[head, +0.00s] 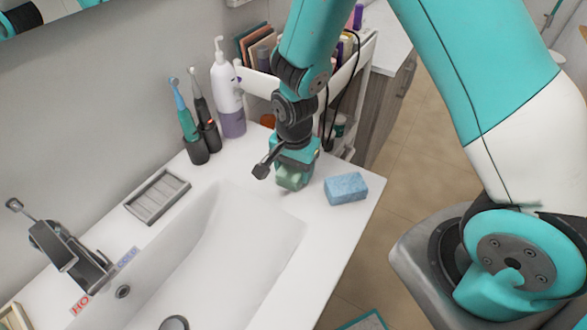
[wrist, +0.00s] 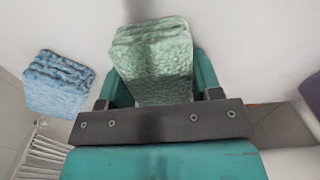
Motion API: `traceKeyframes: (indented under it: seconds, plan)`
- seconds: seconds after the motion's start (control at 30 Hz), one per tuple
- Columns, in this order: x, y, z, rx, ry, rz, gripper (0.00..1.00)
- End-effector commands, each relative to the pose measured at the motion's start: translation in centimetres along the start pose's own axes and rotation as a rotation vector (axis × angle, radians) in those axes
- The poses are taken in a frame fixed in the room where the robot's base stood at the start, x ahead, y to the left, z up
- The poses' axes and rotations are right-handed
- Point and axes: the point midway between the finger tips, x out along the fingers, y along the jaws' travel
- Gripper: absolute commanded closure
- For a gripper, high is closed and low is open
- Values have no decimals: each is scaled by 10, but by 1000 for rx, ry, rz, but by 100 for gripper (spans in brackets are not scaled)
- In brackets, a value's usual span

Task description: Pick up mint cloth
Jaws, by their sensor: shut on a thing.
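The mint cloth (wrist: 154,62) is a pale green, textured folded block. In the wrist view it sits between the two teal fingers of my gripper (wrist: 155,80), which is shut on it. In the head view my gripper (head: 293,180) points down over the white counter at the back end of the basin, with the mint cloth (head: 290,178) partly hidden in it. I cannot tell whether the cloth still touches the counter.
A blue cloth (head: 346,188) lies just right of my gripper. A pump bottle (head: 228,88) and two electric toothbrushes (head: 193,120) stand at the back left. A soap dish (head: 157,195) lies beside the basin (head: 215,255). A filled cart (head: 350,75) stands behind.

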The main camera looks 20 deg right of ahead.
Motion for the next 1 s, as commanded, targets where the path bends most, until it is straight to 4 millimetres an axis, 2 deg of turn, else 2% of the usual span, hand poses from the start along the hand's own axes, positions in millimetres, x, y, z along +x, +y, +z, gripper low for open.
traceKeyframes:
  seconds: [0.17, 0.37, 0.7, 0.9, 1.0]
  plan:
    - [-5, 0, 0, 0, 0, -1, 64]
    - [-31, -1, 0, 0, 2, -6, 64]
    - [-133, -1, 0, 0, 4, -8, 64]
    - [-177, 0, 0, 0, 2, -5, 64]
    - [-190, -1, 0, 0, 1, -3, 64]
